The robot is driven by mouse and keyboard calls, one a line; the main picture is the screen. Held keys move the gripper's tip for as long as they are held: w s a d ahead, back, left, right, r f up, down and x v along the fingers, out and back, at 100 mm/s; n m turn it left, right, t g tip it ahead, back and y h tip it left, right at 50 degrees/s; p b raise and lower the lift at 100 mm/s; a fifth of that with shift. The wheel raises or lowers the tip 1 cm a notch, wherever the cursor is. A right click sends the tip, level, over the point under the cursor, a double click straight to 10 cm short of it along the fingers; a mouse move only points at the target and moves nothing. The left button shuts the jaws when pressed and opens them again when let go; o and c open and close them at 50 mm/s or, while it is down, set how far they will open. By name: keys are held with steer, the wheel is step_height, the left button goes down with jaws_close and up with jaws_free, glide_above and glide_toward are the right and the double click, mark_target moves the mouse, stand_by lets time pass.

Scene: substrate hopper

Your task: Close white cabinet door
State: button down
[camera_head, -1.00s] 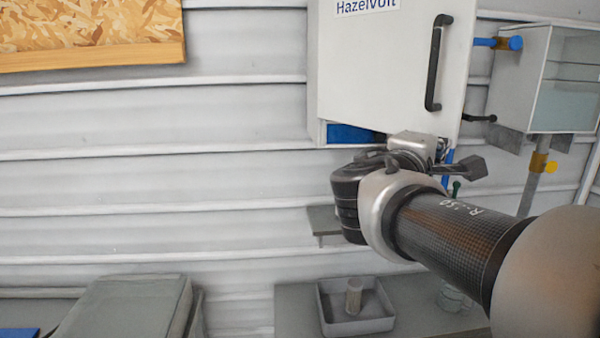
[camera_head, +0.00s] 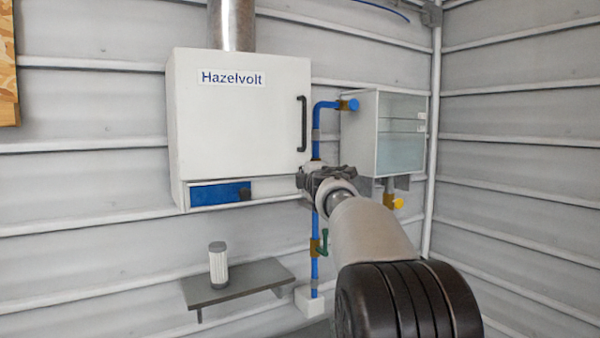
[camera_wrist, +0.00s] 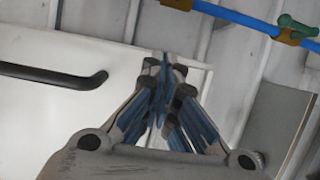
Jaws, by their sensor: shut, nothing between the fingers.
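The white cabinet (camera_head: 240,130), labelled Hazelvolt, hangs on the corrugated wall. Its white door faces me with a black vertical handle (camera_head: 302,124) at its right edge. The door looks nearly flush with the cabinet body; a small gap cannot be ruled out. My gripper (camera_head: 306,180) is at the door's lower right corner, below the handle. In the wrist view my gripper (camera_wrist: 165,62) is shut and empty, its fingertips at or very near the door edge. The handle also shows there (camera_wrist: 55,76), to the left of the fingers. Contact cannot be told for sure.
A blue pipe (camera_head: 316,130) with a green-handled valve (camera_head: 321,244) runs just right of the cabinet. A glass-fronted box (camera_head: 400,130) hangs further right. A shelf (camera_head: 240,284) with a white filter cartridge (camera_head: 218,264) is below. A metal duct (camera_head: 232,25) rises above the cabinet.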

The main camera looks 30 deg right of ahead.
steer(key=w, duration=0.1)
steer(key=w+y+p, duration=0.1)
steer(key=w+n+p, duration=0.1)
steer(key=shift+w+d+r+t+y, duration=0.15)
steer(key=shift+d+r+t+y, duration=0.05)
steer(key=shift+d+t+y, duration=0.2)
steer(key=shift+w+f+n+y+p, duration=0.15)
steer(key=shift+w+n+y+p, duration=0.15)
steer(key=shift+w+p, duration=0.3)
steer(key=shift+s, duration=0.1)
steer(key=shift+a+f, duration=0.1)
